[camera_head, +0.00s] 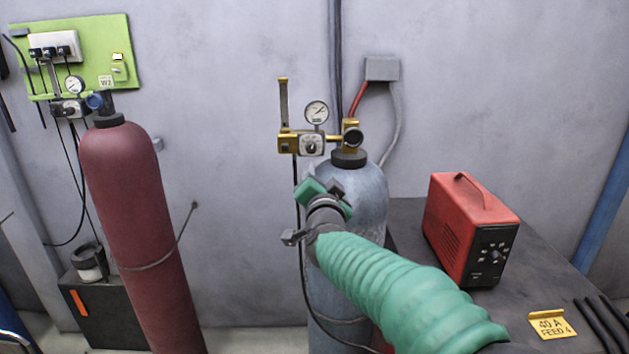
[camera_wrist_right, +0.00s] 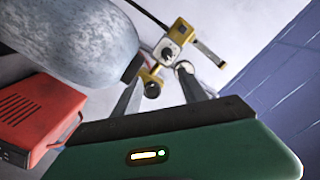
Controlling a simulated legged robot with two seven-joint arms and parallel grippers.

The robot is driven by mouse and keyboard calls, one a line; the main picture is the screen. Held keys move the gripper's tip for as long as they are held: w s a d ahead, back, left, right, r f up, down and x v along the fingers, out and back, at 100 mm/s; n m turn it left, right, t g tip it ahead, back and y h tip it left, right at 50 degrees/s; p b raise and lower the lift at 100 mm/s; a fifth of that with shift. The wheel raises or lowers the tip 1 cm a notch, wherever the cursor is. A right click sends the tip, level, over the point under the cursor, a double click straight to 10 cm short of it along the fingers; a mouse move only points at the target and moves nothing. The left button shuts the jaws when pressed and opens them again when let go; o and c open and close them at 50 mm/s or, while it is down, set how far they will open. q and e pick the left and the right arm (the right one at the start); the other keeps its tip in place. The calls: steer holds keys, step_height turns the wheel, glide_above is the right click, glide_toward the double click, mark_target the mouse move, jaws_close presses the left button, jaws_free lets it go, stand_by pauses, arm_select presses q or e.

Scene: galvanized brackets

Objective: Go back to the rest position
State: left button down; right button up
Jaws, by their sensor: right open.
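My right gripper (camera_head: 325,192) is held out in front of the blue-grey gas cylinder (camera_head: 367,205), below its brass regulator (camera_head: 312,142). The green-sleeved arm behind it comes in from the lower right. In the right wrist view the two grey fingers (camera_wrist_right: 162,88) stand apart with nothing held between them. The regulator (camera_wrist_right: 175,48) and a round dark-faced knob (camera_wrist_right: 152,89) show beyond and between the fingers there. I cannot tell whether a finger touches them. My left gripper is not in view in either picture.
A dark red cylinder (camera_head: 138,220) stands at left beneath a green wall panel (camera_head: 98,42). A red power unit (camera_head: 470,225) sits on the dark bench (camera_head: 410,222) at right, near a yellow tag (camera_head: 552,324). A thin hose hangs beside the grey cylinder. Bare wall lies between the cylinders.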

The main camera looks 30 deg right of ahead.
steer(key=s+a+f+n+g+y+b, duration=0.1)
steer(key=s+a+f+n+g+y, duration=0.15)
steer(key=a+f, duration=0.5)
steer(key=s+a+f+n+g+y+b, duration=0.1)
steer(key=s+a+f+n+y, duration=0.2)
steer(key=f, duration=0.8)
steer(key=s+a+f+n+g+y+b, duration=0.2)
steer(key=a+f+n, duration=0.2)
steer(key=a+f, duration=0.4)
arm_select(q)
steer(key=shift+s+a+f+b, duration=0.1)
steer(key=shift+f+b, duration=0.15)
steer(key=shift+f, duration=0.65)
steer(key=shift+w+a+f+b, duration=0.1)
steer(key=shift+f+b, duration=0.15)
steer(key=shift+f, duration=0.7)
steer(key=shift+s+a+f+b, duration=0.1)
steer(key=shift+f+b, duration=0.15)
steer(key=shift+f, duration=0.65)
arm_select(e)
steer(key=s+a+f+n+g+y, duration=0.1)
steer(key=s+f+n+g, duration=0.4)
steer(key=s+f, duration=1.3)
steer(key=shift+s+a+g, duration=0.5)
steer(key=shift+s+g, duration=0.6)
steer(key=shift+g, duration=0.05)
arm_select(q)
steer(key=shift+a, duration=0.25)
arm_select(e)
steer(key=shift+a, duration=0.25)
